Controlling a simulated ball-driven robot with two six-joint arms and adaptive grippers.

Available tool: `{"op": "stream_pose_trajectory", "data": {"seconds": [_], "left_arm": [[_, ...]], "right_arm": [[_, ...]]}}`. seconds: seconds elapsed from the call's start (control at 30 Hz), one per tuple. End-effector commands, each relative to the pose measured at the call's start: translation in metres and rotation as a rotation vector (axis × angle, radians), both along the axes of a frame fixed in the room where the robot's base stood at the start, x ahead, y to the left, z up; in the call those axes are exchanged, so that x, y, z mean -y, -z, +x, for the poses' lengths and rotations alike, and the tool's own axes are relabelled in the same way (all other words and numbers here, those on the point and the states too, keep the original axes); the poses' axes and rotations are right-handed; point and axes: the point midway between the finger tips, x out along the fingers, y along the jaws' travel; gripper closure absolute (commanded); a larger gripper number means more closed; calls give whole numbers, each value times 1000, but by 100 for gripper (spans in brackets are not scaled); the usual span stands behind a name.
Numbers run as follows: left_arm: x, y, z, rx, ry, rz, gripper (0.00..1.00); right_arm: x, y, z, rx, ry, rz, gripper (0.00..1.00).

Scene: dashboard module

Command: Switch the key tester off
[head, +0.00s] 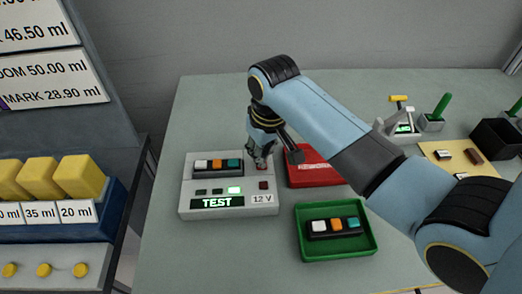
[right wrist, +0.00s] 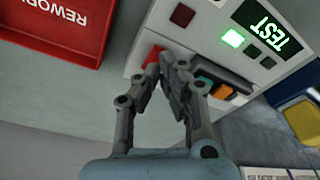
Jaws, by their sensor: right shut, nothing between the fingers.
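The key tester (head: 240,207) is a grey box on the table. Its display (head: 217,202) reads TEST, and one small button (head: 235,190) glows green. A three-key module (head: 217,166) with white, teal and orange keys sits in its upper part. My right gripper (head: 262,163) is shut and empty over the tester's upper right corner. In the right wrist view the gripper (right wrist: 170,62) is beside a red switch (right wrist: 152,56), partly covering it; I cannot tell if they touch. A dark red square (right wrist: 182,15) lies farther along. My left gripper is out of view.
A red REWORK tray (head: 313,177) stands right of the tester. A green tray (head: 337,252) holding another key module (head: 334,228) is in front. Yellow bins (head: 60,178) stand at the left. Bare table lies behind the tester.

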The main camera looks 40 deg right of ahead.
Motion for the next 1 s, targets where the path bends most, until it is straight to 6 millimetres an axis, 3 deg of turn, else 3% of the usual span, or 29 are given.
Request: {"op": "stream_pose_trajectory", "data": {"seconds": [1.0], "left_arm": [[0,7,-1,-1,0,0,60]], "right_arm": [[0,16,0,0,0,0,100]]}}
